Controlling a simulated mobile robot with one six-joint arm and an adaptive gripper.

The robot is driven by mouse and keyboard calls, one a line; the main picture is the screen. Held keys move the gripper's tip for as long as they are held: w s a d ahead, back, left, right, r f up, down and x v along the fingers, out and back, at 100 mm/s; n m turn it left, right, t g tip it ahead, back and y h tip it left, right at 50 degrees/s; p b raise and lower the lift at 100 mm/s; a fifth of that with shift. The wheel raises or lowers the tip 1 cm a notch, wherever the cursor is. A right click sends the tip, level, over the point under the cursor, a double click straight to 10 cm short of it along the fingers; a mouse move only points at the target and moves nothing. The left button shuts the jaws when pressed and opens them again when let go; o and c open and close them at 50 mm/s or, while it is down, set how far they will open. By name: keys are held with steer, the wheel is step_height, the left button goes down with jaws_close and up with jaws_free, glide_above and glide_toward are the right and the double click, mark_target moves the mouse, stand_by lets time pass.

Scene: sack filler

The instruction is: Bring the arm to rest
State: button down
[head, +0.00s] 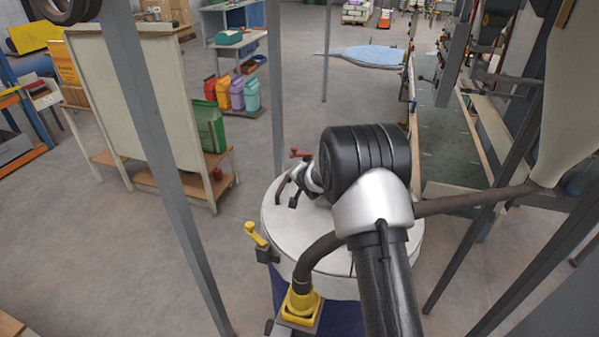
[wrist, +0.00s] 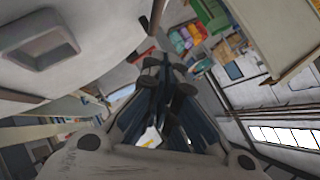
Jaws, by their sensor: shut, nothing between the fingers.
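My gripper (wrist: 166,68) shows in the wrist view, its dark fingers drawn together with nothing held between them. In the head view my arm reaches up from the bottom right, bent at a black joint, over a large white-topped drum (head: 285,235).
A yellow-collared hose (head: 301,303) rises in front of the drum, and a yellow-handled clamp (head: 256,235) is at its left. Grey posts (head: 160,150) stand close on the left. A cream board (head: 140,95) stands farther left. Open floor lies behind.

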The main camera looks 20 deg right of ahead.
steer(key=s+a+r+n+g+h+b, duration=0.1)
steer(key=s+a+r+n+g, duration=0.2)
steer(key=s+r, duration=1.5)
steer(key=s+a+f+n+g, duration=0.1)
steer(key=s+a+n+g, duration=0.1)
steer(key=s, duration=1.5)
steer(key=s+a+f+n+g+y+b, duration=0.1)
steer(key=s+n, duration=0.4)
steer(key=s, duration=1.2)
steer(key=shift+s+a+f+g+b, duration=0.25)
steer(key=shift+a+f+g, duration=0.2)
steer(key=shift+a, duration=0.55)
steer(key=c, duration=2.4)
jaws_free()
steer(key=shift+w, duration=0.1)
